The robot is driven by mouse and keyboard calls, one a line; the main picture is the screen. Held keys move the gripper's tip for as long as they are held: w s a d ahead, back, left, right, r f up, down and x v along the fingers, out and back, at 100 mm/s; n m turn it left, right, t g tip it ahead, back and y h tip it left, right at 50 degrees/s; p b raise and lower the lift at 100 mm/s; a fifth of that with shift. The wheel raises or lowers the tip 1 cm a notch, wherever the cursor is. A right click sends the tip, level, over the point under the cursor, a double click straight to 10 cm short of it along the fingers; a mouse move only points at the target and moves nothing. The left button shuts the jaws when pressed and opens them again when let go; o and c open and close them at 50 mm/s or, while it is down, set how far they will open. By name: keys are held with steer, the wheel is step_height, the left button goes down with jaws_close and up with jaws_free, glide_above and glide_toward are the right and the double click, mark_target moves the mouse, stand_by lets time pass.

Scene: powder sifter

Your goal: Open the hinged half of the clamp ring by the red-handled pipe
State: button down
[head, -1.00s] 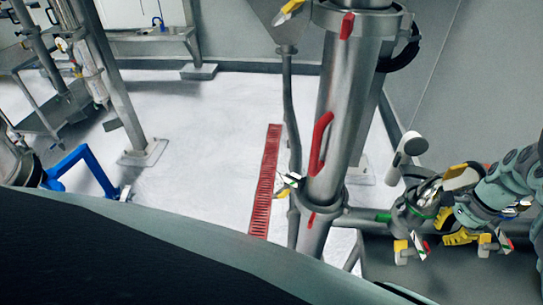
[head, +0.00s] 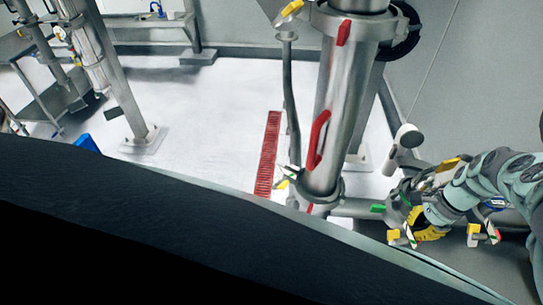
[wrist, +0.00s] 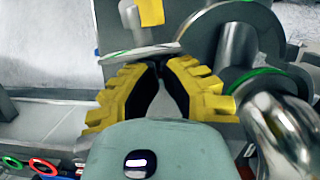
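The steel pipe (head: 337,110) with a red handle (head: 318,140) stands upright mid-right in the head view. One ring (head: 355,22) circles its top, with a yellow-tipped lever (head: 290,10) at its left. Another ring (head: 325,195) circles its lower end, with a small pale lever (head: 286,174) beside it. My gripper (head: 428,228) is right of and lower than this lower ring, apart from it, among horizontal pipe fittings. In the wrist view my gripper's yellow fingers (wrist: 160,68) nearly meet at the tips, with nothing visible between them. A thin metal edge (wrist: 150,52) lies just beyond; contact is unclear.
Yellow-and-white clamp levers (head: 393,237) sit close around my gripper. A metal fitting with a green seal (wrist: 255,85) is close on the right in the wrist view. Open floor (head: 215,110) lies left of the pipe.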

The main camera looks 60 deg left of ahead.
mark_target(406, 228)
steer(key=shift+s+a+r+m+p, duration=0.4)
steer(key=shift+s+m+p, duration=0.15)
steer(key=shift+p, duration=0.65)
steer(key=shift+s+a+m+p, duration=0.25)
steer(key=shift+s+a+p, duration=0.1)
steer(key=shift+p, duration=0.3)
steer(key=shift+s+a+f+m+y+p, duration=0.15)
steer(key=shift+s+a+m+y+p, duration=0.15)
steer(key=shift+m+p, duration=0.3)
steer(key=shift+s+f, duration=0.2)
steer(key=shift+w+d+f, duration=0.15)
steer(key=shift+w+d, duration=0.25)
steer(key=shift+w, duration=0.15)
steer(key=w+d+b+v, duration=0.1)
steer(key=v, duration=1)
steer(key=shift+w+d+f, duration=0.2)
steer(key=shift+d+f, duration=0.15)
